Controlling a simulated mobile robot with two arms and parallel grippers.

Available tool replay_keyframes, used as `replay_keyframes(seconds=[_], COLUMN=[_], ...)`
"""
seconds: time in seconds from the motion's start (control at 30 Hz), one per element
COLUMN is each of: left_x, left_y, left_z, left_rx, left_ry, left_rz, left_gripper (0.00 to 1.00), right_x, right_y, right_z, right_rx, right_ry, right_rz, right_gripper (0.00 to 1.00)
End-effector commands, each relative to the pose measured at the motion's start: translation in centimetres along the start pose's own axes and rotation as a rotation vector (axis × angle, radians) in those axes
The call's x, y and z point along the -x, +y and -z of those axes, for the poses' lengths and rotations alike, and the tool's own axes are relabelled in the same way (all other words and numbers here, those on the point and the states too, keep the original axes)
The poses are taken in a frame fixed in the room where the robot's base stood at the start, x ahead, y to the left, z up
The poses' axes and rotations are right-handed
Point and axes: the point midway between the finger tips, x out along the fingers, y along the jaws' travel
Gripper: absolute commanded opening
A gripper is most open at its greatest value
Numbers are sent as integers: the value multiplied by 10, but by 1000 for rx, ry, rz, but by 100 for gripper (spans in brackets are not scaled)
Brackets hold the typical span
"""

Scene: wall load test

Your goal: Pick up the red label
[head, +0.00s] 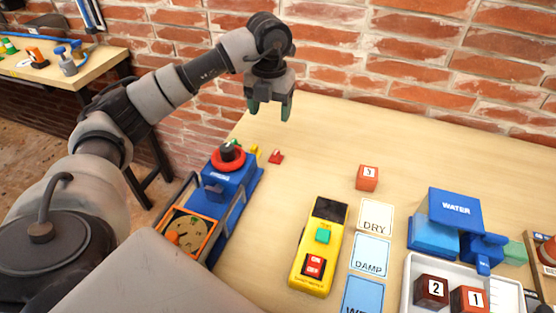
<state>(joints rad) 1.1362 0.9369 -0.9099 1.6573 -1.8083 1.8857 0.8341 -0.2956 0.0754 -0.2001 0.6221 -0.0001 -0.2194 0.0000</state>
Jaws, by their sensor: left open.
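A small red piece, likely the red label (276,157), lies on the wooden table just right of the blue device with the red ring. A small yellow piece (256,149) lies to its left, with a small green piece (236,142) further left. My left gripper (269,112) is open and empty, pointing down. It appears above and beyond the red piece, apart from it, with the brick wall and table edge behind. My right gripper is out of view.
A blue device (230,178) with a red ring and black knob stands left. A yellow control box (318,250), DRY card (376,217), DAMP card (370,255), orange numbered cube (367,177) and blue WATER unit (455,211) stand right. The back middle of the table is clear.

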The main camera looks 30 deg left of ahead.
Motion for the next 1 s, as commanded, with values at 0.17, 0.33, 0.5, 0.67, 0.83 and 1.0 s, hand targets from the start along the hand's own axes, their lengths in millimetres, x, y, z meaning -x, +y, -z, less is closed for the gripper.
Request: replay_keyframes(seconds=[0.17, 0.33, 0.5, 0.67, 0.83, 1.0], left_x=[-28, -42, -66, -87, -98, -122], left_y=[0, 0, 0, -1, -2, -9], left_z=[0, 0, 0, 0, -2, -8], left_rx=[0, 0, 0, 1, -1, 0], left_ry=[0, 1, 5, 2, 2, 4], left_rz=[0, 0, -2, 0, 1, 0], left_gripper=[66, 66, 66, 66, 66, 66], right_x=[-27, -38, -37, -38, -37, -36], right_y=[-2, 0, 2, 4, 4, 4], right_z=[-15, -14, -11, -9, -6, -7], right_rx=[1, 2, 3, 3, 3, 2], right_ry=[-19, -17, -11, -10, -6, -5], right_rz=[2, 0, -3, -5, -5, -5], right_gripper=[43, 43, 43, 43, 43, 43])
